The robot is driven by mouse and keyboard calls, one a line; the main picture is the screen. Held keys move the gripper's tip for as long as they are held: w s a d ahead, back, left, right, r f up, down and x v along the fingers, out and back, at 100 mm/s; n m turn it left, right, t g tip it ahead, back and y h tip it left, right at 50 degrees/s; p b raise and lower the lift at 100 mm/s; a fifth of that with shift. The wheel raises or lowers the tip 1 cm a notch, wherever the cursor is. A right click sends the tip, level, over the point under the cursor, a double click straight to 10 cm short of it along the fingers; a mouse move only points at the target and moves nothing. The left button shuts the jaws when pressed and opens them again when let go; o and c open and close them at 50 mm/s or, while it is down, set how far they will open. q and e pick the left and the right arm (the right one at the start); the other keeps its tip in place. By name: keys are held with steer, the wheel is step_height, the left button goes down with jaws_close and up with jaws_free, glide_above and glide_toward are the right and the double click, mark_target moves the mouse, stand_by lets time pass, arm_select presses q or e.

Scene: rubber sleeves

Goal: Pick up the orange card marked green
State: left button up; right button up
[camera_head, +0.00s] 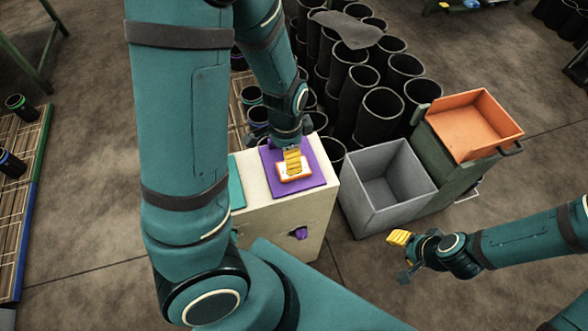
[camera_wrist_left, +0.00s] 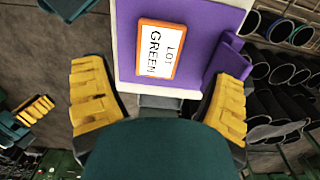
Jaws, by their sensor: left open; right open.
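The orange-rimmed card (camera_head: 300,177) lies on a purple mat (camera_head: 317,167) on top of a cream cabinet. In the left wrist view the card (camera_wrist_left: 157,48) shows a white face reading "LOT GREEN". My left gripper (camera_head: 291,160) is just over the card and hides part of it in the head view. In the left wrist view my left gripper (camera_wrist_left: 158,78) has its yellow fingers wide apart, with the card ahead between them and nothing held. My right gripper (camera_head: 401,243) is open and empty, off to the right, clear of the cabinet.
The cream cabinet (camera_head: 285,228) also carries a teal mat (camera_head: 236,183). A grey bin (camera_head: 390,190) stands to its right, with an orange tray (camera_head: 472,127) beyond. Many black rubber sleeves (camera_head: 382,108) stand behind. A slatted pallet (camera_head: 17,190) lies at the left.

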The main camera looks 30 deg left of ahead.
arm_select(q)
steer(key=shift+w+f, duration=0.2)
steer(key=shift+f, duration=1.05)
steer(key=shift+s+f+b, duration=0.15)
steer(key=shift+f+b, duration=0.2)
steer(key=shift+f, duration=0.05)
step_height(320, 180, down, 5)
steer(key=shift+r+b, duration=0.2)
steer(key=shift+b, duration=0.5)
steer(key=c, duration=1)
